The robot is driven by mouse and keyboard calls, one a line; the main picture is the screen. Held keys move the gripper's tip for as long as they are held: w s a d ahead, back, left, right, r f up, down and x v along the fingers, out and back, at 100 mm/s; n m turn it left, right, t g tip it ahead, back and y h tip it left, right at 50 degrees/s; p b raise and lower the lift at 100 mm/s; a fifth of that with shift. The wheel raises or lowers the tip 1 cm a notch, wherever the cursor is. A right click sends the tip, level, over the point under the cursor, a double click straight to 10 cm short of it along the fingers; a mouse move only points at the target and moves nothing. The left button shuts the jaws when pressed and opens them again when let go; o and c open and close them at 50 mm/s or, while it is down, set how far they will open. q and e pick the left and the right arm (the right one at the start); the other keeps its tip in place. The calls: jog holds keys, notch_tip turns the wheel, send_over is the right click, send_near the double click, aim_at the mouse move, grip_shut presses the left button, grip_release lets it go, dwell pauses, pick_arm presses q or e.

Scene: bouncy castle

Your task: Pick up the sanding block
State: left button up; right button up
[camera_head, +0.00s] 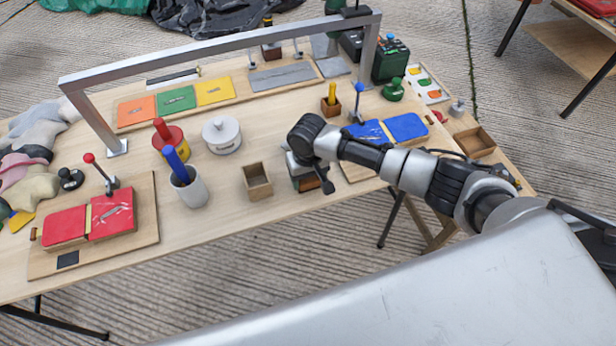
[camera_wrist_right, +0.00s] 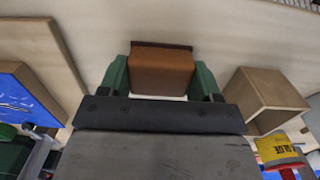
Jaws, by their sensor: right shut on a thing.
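The sanding block, a brown block with a darker reddish-brown edge, sits between the two green fingers of my right gripper (camera_wrist_right: 160,78) in the right wrist view, where the block (camera_wrist_right: 160,70) fills the gap between them. In the head view, my right gripper (camera_head: 306,178) points down at the table's front middle, and my wrist hides most of it and of the block. The right gripper is shut on the block. I cannot tell whether the block touches the tabletop. My left gripper is not in view.
An open wooden box (camera_head: 257,181) stands close to the left of the right gripper. A board with blue pads (camera_head: 405,127) lies to the right. A grey cup (camera_head: 189,188) and a white lidded pot (camera_head: 222,135) stand farther left. A grey metal frame (camera_head: 220,45) spans the table's back.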

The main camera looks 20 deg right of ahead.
notch_tip(320, 180, up, 3)
jog(key=shift+r, duration=0.2)
jog(key=s+d+r, duration=0.7)
jog(key=d, duration=0.2)
jog(key=shift+d+r, duration=0.2)
jog(key=shift+d, duration=0.05)
